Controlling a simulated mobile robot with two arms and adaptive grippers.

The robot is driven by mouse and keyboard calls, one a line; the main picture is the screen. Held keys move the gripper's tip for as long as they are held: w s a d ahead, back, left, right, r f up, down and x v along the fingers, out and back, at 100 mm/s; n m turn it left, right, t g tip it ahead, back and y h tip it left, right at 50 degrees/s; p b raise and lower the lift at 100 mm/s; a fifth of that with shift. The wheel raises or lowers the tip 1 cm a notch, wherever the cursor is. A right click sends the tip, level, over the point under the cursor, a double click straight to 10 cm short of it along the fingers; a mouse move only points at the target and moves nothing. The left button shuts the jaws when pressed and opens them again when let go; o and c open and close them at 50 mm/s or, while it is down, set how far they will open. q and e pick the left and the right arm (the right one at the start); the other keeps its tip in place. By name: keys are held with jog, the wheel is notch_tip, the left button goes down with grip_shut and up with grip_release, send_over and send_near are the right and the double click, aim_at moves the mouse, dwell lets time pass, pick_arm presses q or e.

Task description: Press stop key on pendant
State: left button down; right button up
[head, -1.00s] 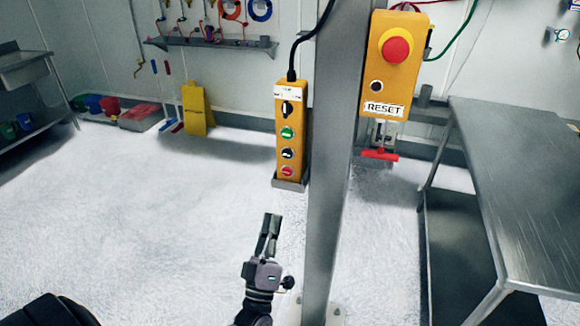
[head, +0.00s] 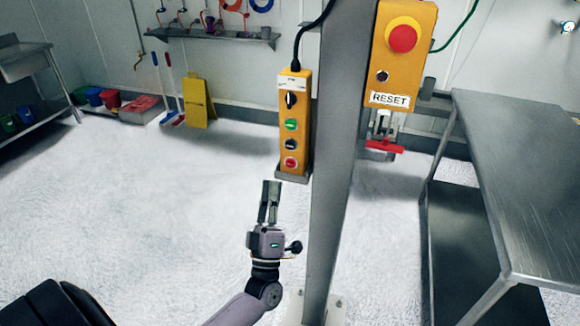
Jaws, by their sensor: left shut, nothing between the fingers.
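The yellow pendant (head: 295,128) hangs upright beside the grey post, with a black cable at its top and a small grey holder under its lower end. It has a black rotary switch (head: 291,100), a green button (head: 291,124), a black button (head: 291,145) and a red button (head: 291,163) at the bottom. My left gripper (head: 271,184) points up with its fingers shut and empty. In the picture its tips are just below and left of the pendant's lower end, apart from the red button. My right gripper is not in view.
The grey post (head: 338,170) stands just right of my left gripper. A yellow reset box (head: 401,65) with a red emergency button is mounted on it. A steel table (head: 525,180) stands at the right. The white floor (head: 150,210) at left is open.

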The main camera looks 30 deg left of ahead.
aim_at(291, 163)
pick_arm(q)
jog(key=shift+w+a+b, duration=0.2)
jog(key=shift+w+b, duration=0.15)
jog(key=shift+w, duration=0.6)
jog(key=shift+w+a+b, duration=0.25)
jog(key=shift+w+b, duration=0.05)
jog(key=shift+w, duration=0.6)
jog(key=shift+w+a+b, duration=0.2)
jog(key=shift+w+b, duration=0.15)
jog(key=shift+w, duration=0.6)
jog(key=shift+w, duration=0.15)
jog(key=shift+w+a+b, duration=0.1)
jog(key=shift+w+b, duration=0.15)
jog(key=shift+b, duration=0.05)
